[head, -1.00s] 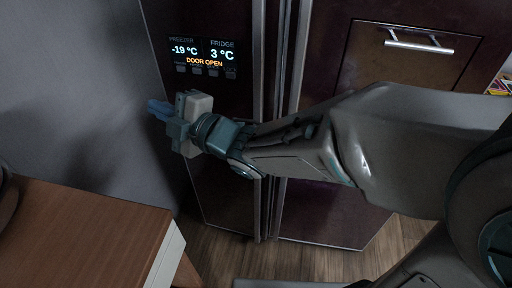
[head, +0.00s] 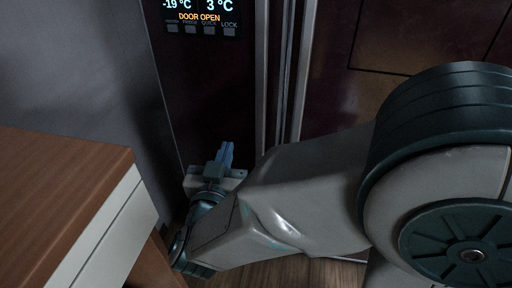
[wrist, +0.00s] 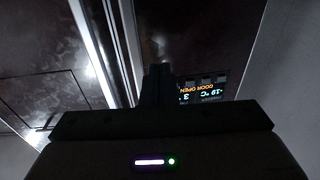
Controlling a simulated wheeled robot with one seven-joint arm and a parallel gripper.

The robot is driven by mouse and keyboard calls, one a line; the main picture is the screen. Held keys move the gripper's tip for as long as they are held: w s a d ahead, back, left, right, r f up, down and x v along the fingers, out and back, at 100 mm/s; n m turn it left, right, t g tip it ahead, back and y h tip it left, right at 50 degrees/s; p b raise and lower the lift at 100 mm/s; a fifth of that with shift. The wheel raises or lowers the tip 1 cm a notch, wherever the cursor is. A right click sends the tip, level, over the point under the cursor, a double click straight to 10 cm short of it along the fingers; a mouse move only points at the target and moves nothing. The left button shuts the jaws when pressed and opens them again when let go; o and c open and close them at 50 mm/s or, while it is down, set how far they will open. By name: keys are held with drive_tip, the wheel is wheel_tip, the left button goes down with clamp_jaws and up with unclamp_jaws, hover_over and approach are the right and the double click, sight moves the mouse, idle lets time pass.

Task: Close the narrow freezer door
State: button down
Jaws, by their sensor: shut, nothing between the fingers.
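The narrow freezer door (head: 208,95) is the dark left panel in the head view, with a lit display (head: 200,15) reading -19 °C, 3 °C and DOOR OPEN. It looks nearly in line with the wide fridge door (head: 335,95) to its right; I cannot tell how far it stands open. My gripper (head: 226,152) is shut and empty, low in front of the freezer door, its blue fingers pointing up toward it. I cannot tell whether the fingertips touch it. In the wrist view the display (wrist: 205,91) appears upside down beyond the dark fingers (wrist: 157,84).
Long vertical handles (head: 283,80) run between the two doors. A wooden-topped cabinet (head: 60,190) with a white edge stands close at the left of my gripper. A grey wall (head: 90,70) is behind it. Wooden floor (head: 290,272) shows below.

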wheel_tip(320, 180, down, 4)
drive_tip(key=s+d+m+h, duration=0.1)
drive_tip(key=d+m+h, duration=0.1)
drive_tip(key=g+b, duration=0.1)
drive_tip(key=b, duration=0.1)
approach(259, 126)
drive_tip(key=w, duration=0.3)
drive_tip(key=w+d, duration=0.1)
drive_tip(key=w, duration=0.2)
drive_tip(key=shift+w+d+r, duration=0.1)
drive_tip(key=shift+w+d, duration=0.1)
drive_tip(key=shift+w, duration=0.1)
drive_tip(key=shift+w, duration=0.1)
